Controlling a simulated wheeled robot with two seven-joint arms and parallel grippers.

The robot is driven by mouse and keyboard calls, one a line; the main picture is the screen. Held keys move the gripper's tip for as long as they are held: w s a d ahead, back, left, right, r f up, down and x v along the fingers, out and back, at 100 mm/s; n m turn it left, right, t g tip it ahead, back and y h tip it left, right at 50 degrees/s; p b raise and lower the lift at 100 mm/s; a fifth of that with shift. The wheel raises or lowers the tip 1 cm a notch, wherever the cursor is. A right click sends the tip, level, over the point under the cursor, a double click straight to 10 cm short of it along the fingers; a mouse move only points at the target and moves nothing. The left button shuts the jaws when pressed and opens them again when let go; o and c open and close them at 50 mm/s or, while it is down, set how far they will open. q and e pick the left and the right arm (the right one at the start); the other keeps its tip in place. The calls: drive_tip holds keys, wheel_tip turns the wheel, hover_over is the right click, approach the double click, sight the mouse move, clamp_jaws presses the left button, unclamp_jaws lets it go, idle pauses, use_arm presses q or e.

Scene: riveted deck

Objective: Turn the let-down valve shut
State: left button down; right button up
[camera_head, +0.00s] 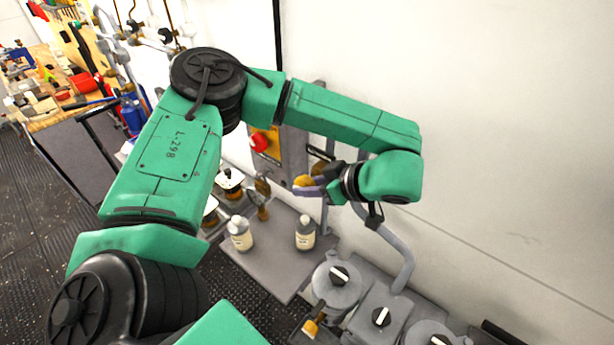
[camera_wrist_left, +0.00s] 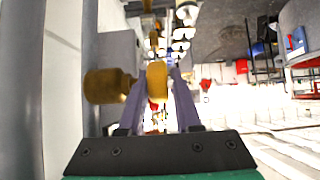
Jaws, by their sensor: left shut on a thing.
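My left gripper (camera_head: 312,188) reaches in from the left and hangs near the wall, above the grey bench. Its two purple fingers (camera_wrist_left: 170,95) are shut on a yellow-orange handle (camera_wrist_left: 157,80), which looks like the let-down valve's. The handle also shows at the fingertips in the head view (camera_head: 303,181). In the wrist view a brass cylinder (camera_wrist_left: 108,86) sits just left of the fingers, beside the handle. The valve's body is mostly hidden behind my gripper and wrist, and I cannot read how far it is turned. My right gripper is not in view.
Two labelled bottles (camera_head: 240,233) (camera_head: 305,232) stand on the grey bench (camera_head: 270,262) below. A red knob (camera_head: 259,142) on a yellow panel is close to my forearm. Grey units with black-and-white knobs (camera_head: 339,276) and a grey pipe (camera_head: 398,250) lie at lower right.

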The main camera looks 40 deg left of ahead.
use_arm(q)
drive_tip(key=shift+d+f+y, duration=0.15)
drive_tip(key=shift+f+y, duration=0.1)
drive_tip(key=shift+y, duration=0.95)
drive_tip(key=shift+f+y, duration=0.15)
drive_tip(key=shift+y, duration=0.15)
drive_tip(key=c, duration=0.6)
unclamp_jaws()
drive_tip(key=shift+d, duration=0.1)
drive_tip(key=b+v, duration=0.3)
drive_tip(key=v, duration=1.1)
drive_tip(key=shift+d+b, duration=0.25)
drive_tip(key=shift+b, duration=0.15)
